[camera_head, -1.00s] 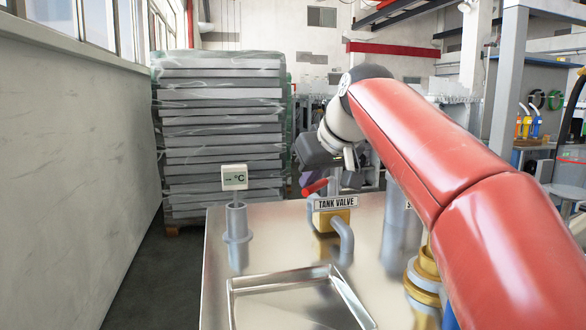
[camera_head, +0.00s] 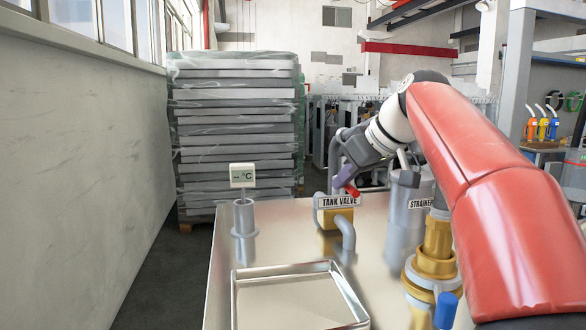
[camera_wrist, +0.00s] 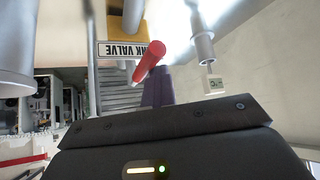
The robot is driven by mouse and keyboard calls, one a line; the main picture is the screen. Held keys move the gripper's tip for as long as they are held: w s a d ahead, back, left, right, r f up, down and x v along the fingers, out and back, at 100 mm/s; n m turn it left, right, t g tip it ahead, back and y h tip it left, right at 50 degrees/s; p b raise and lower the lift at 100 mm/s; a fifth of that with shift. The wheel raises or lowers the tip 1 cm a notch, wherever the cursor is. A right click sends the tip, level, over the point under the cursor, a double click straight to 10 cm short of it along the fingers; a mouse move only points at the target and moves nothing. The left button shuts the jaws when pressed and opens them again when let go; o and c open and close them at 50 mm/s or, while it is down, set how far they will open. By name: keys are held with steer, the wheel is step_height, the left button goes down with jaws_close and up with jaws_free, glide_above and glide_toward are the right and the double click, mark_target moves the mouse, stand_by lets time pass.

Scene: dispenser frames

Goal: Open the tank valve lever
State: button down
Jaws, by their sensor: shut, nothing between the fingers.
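The tank valve is a brass body (camera_head: 336,218) with a grey bent pipe, under a "TANK VALVE" sign (camera_head: 338,201). Its red lever (camera_head: 352,190) shows just above the sign's right end. The red lever (camera_wrist: 150,60) also shows in the wrist view, crossing the upside-down sign (camera_wrist: 133,49). My gripper (camera_head: 345,177) is behind the sign, with its purple fingers shut and empty. The purple fingers (camera_wrist: 158,87) lie right beside the lever in the wrist view; I cannot tell whether they touch it. The lever's pivot is mostly hidden.
A metal tray (camera_head: 300,267) sits at the front of the steel tabletop (camera_head: 385,290). A thermometer display (camera_head: 242,175) stands on a pipe at left. The strainer (camera_head: 405,215) and a brass fitting with a blue handle (camera_head: 446,308) are at right.

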steer(key=shift+d, duration=0.6)
steer(key=a+r+p, duration=0.1)
steer(key=a, duration=0.3)
steer(key=d+r, duration=0.4)
steer(key=r, duration=0.1)
steer(key=shift+w+d+r, duration=0.15)
steer(key=shift+d+r, duration=0.05)
steer(key=shift+r, duration=0.05)
steer(key=shift+d+r, duration=0.65)
steer(key=shift+r, duration=0.15)
